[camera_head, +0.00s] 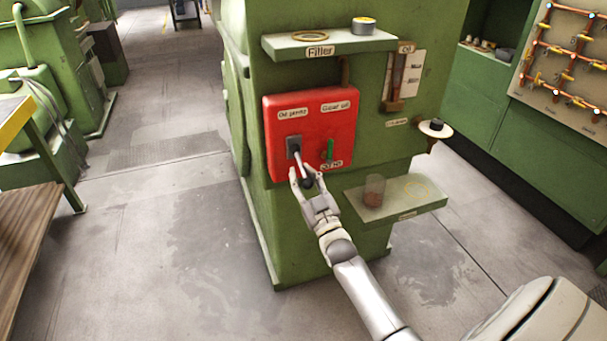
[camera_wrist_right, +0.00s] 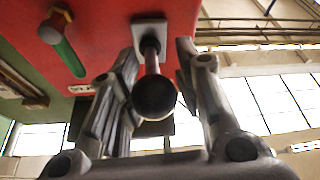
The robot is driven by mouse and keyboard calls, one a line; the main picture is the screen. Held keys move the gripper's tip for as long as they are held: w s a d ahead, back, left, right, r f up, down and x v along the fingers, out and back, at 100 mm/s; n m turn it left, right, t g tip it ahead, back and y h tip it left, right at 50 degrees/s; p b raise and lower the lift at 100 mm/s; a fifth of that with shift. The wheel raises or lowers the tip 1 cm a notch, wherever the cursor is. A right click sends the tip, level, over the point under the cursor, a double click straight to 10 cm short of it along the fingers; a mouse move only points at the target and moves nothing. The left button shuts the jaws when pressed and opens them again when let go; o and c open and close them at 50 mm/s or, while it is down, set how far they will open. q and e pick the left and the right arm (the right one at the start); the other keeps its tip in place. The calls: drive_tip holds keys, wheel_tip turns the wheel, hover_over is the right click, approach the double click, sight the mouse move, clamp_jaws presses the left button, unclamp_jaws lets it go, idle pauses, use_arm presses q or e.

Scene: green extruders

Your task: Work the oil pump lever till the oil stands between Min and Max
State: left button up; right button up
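The oil pump lever (camera_head: 302,167) comes out of a dark slot plate on the left half of the red panel (camera_head: 312,112). It ends in a dark round knob. In the right wrist view the lever's knob (camera_wrist_right: 154,98) sits between the fingers, with a gap visible on each side. My right gripper (camera_head: 303,178) is at the lever, fingers apart around it. The oil gauge (camera_head: 397,76) is a narrow upright glass at the panel's upper right, beside a white scale plate (camera_head: 414,74). The oil level is too small to read. My left gripper is not in view.
A green-handled lever (camera_head: 329,151) stands just right of the pump lever; it also shows in the wrist view (camera_wrist_right: 68,50). The filter shelf (camera_head: 291,43) juts out above. A lower shelf (camera_head: 422,194) holds a glass (camera_head: 374,190). A valve disc (camera_head: 436,129) sticks out at right.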

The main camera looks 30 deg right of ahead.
drive_tip(key=shift+f, duration=0.4)
drive_tip(key=shift+s, duration=0.1)
drive_tip(key=shift+s+f, duration=0.25)
drive_tip(key=shift+f, duration=0.25)
drive_tip(key=shift+s+d+f+b, duration=0.1)
drive_tip(key=shift+s+f+b, duration=0.2)
drive_tip(key=shift+s+f, duration=0.3)
drive_tip(key=s+f+b, duration=0.2)
drive_tip(key=s+f, duration=0.4)
drive_tip(key=shift+s+a+f+b, duration=0.2)
drive_tip(key=shift+a+b, duration=0.1)
drive_tip(key=shift+a, duration=0.15)
